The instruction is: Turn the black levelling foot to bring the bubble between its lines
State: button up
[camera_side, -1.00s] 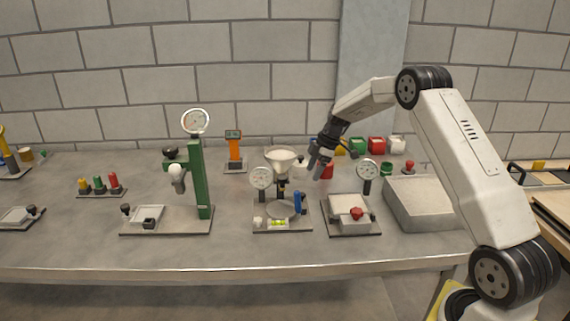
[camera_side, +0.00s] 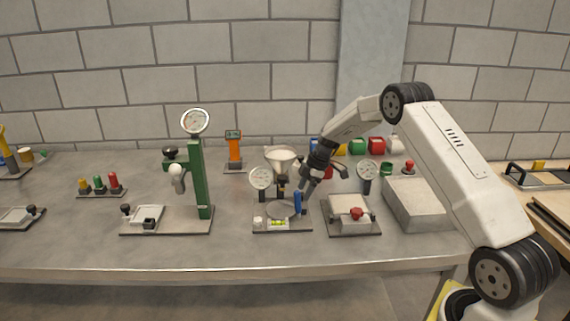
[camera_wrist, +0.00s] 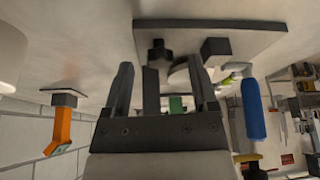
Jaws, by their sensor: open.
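The sandbed stand is in the middle of the bench in the side view, on a grey base plate (camera_side: 262,230). A green-yellow bubble level (camera_side: 278,223) lies at its front; the bubble against its lines is too small to read. A black lobed knob (camera_wrist: 160,53), which looks like the levelling foot, shows on the grey plate in the wrist view. I cannot make it out in the side view. My gripper (camera_side: 304,188) is open at the stand's right, above the plate, by the blue handle (camera_side: 298,203). In the wrist view its fingers (camera_wrist: 163,88) point toward the knob, apart from it.
A white funnel (camera_side: 283,158) and a dial gauge (camera_side: 261,178) stand over the sandbed. A fixture with a red knob (camera_side: 355,213) is close on the right. A green column (camera_side: 197,180) stands at left. Bare bench lies between the column and the sandbed.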

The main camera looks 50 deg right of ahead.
jog(key=shift+w+a+f, duration=0.1)
jog(key=shift+f, duration=0.25)
grip_shut()
jog(key=shift+a+m+t+h, duration=0.1)
jog(key=shift+m+t+h, duration=0.3)
jog(key=shift+m, duration=1)
grip_release()
jog(key=shift+r, duration=0.1)
